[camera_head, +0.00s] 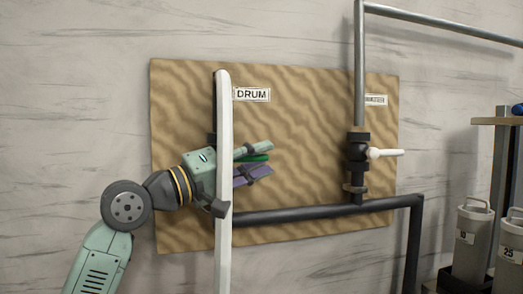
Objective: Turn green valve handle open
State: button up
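A green handle (258,158) shows as a short strip between the fingers of my gripper (257,162). My gripper points right, and its upper pale-green finger and lower purple finger are spread apart. The handle lies close under the upper finger, with a dark gap below it; I cannot tell whether it touches. The valve body behind is mostly hidden by my gripper and by a long white upright bar (223,240) in front. A label reading DRUM (252,94) is above on the board.
A tan wavy board (300,120) backs the pipes. To the right, a second valve (357,150) has a white handle (385,153) pointing right. A dark pipe (300,214) runs low across the board. Grey canisters (470,240) stand at the far right.

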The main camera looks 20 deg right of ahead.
jog(key=shift+w+d+r, duration=0.1)
jog(key=shift+w+d, duration=0.1)
jog(key=shift+d, duration=0.3)
grip_shut()
dwell(0.7)
